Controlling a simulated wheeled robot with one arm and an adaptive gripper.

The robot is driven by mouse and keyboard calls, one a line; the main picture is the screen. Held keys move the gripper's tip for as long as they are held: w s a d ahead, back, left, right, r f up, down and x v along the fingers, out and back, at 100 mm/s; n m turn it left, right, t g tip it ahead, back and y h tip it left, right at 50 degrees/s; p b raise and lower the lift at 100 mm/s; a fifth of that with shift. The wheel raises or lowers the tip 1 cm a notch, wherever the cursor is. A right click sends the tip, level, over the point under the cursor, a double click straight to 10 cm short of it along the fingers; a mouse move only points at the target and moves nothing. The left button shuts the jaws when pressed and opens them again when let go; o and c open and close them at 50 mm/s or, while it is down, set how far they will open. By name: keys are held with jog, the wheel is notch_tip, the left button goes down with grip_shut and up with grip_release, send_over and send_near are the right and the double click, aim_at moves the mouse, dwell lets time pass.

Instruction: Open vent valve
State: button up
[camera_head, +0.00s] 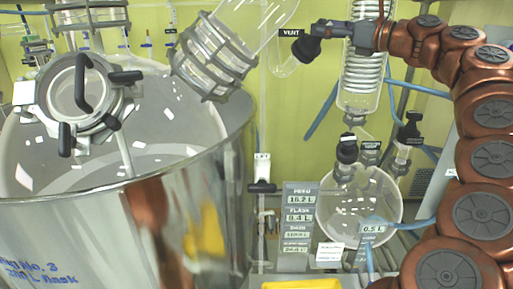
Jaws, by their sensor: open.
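The vent valve (306,48) is a black knob on a bent glass tube, at the top centre in the head view. A black tag reading VENT (288,33) sits just left of it. My gripper (320,31) is at the end of my copper-coloured arm, which comes in from the right. Its fingers point left and are right beside the knob, at its upper right. The gripper looks open, with nothing clearly held. I cannot tell whether a finger touches the knob, or how far the valve is turned.
A large glass vessel (215,130) with a clamped lid port (82,92) fills the left. A coiled condenser (362,75) stands behind my gripper. Below it is a round flask (365,200) with several black-capped valves. A readout panel (298,215) stands at the lower centre.

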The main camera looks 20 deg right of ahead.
jog(key=shift+m, duration=0.3)
jog(key=shift+a+m+t+h, duration=0.1)
jog(key=shift+m+t+h, duration=0.5)
jog(key=shift+m+h, duration=1.05)
jog(key=m+h, duration=0.4)
jog(key=m, duration=0.2)
jog(key=shift+h, duration=0.25)
jog(key=s+b, duration=0.3)
jog(key=s, duration=0.5)
jog(key=a+f+n+g+y+b, duration=0.3)
jog(key=a+f+n+g, duration=0.4)
jog(key=a+f+n, duration=1)
jog(key=shift+s+a+f+y, duration=0.35)
jog(key=shift+a+f, duration=1.85)
jog(key=shift+f, duration=0.95)
